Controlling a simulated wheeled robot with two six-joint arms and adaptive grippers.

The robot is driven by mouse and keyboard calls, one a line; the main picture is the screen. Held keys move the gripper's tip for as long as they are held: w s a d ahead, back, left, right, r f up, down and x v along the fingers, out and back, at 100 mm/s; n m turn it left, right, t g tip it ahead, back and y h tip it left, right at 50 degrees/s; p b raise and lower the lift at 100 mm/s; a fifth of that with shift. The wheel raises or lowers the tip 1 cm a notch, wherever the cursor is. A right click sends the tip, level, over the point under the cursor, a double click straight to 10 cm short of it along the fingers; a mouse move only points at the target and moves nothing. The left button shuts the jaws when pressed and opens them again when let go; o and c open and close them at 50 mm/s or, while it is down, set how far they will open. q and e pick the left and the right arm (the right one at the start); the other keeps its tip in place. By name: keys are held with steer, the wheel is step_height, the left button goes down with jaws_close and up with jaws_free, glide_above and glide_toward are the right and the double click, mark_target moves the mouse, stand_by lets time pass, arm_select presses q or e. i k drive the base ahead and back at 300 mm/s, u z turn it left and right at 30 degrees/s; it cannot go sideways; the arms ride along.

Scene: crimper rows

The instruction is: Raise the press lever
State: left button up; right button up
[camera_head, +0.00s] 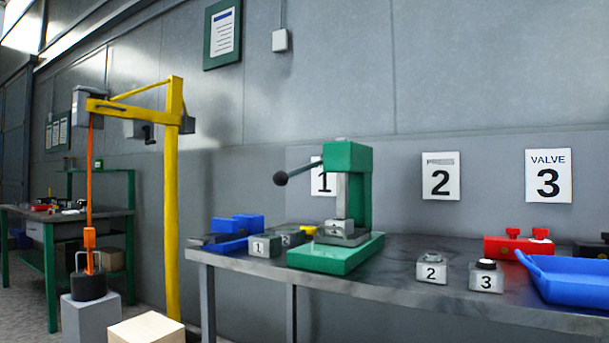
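The green press (348,190) stands on the grey workbench in the head view. Its lever (298,172) is a thin rod with a black ball at its left end. The rod slopes slightly down to the left from the press head, with the ball well above the bench. A grey block sits on the press base under the ram. Neither of my grippers shows in this view.
The workbench (400,268) holds numbered blocks, such as block 2 (431,268) and block 3 (486,276), a blue tray (572,280) and red valve parts (518,245). A yellow crane (171,190) with a hanging black weight (89,285) stands left.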

mark_target(280, 178)
steer(key=i, duration=1.25)
steer(key=k, duration=0.5)
steer(key=z, duration=1.4)
steer(key=i, duration=0.8)
steer(key=u, duration=1.55)
